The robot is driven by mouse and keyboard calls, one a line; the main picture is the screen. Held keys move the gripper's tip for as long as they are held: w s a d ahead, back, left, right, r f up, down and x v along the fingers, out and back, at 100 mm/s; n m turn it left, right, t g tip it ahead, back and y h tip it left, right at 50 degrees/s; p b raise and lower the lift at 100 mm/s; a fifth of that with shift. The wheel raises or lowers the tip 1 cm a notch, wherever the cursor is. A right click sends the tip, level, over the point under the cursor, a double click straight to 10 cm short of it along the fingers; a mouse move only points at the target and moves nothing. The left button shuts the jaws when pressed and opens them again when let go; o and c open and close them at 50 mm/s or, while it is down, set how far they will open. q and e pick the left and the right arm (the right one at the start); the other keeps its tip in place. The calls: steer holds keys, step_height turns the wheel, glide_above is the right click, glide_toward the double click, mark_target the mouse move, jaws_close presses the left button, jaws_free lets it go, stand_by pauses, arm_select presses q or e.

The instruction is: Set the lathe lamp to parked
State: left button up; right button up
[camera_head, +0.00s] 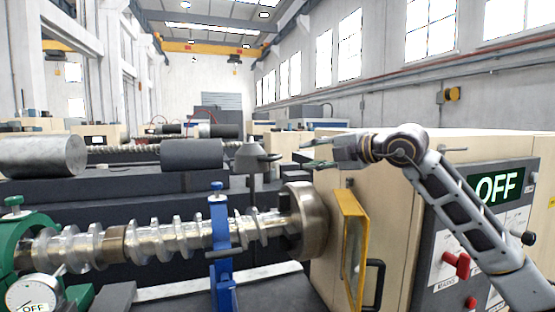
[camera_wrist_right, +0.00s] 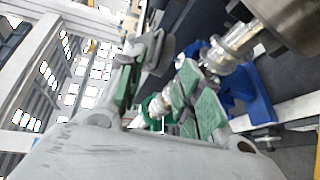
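A dark grey flared head on a thin upright post, apparently the lathe lamp (camera_head: 256,160), stands behind the metal screw shaft, left of the chuck. In the right wrist view a grey rounded piece, likely the same lamp (camera_wrist_right: 158,52), shows beyond the fingers. My right gripper (camera_head: 313,153) reaches in from the right above the chuck, its tips pointing left toward the lamp with a gap between them. Its green-padded fingers (camera_wrist_right: 163,80) are spread in the right wrist view, with nothing held between them. My left gripper is not in view.
The screw shaft (camera_head: 170,236) runs to the chuck (camera_head: 305,218), with a blue rest (camera_head: 221,250) around it. A yellow-framed guard (camera_head: 352,245) stands open beside the headstock. An OFF display (camera_head: 496,186) and red knob (camera_head: 456,264) are on the right panel.

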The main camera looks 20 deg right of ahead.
mark_target(280, 158)
steer(key=shift+w, duration=0.1)
steer(key=p+x, duration=0.4)
steer(key=x, duration=0.7)
steer(key=shift+w+a, duration=0.25)
steer(key=shift+p+x, duration=0.55)
steer(key=shift+x, duration=0.45)
steer(key=shift+f, duration=0.2)
steer(key=shift+c, duration=0.4)
jaws_close()
steer(key=shift+f, duration=0.1)
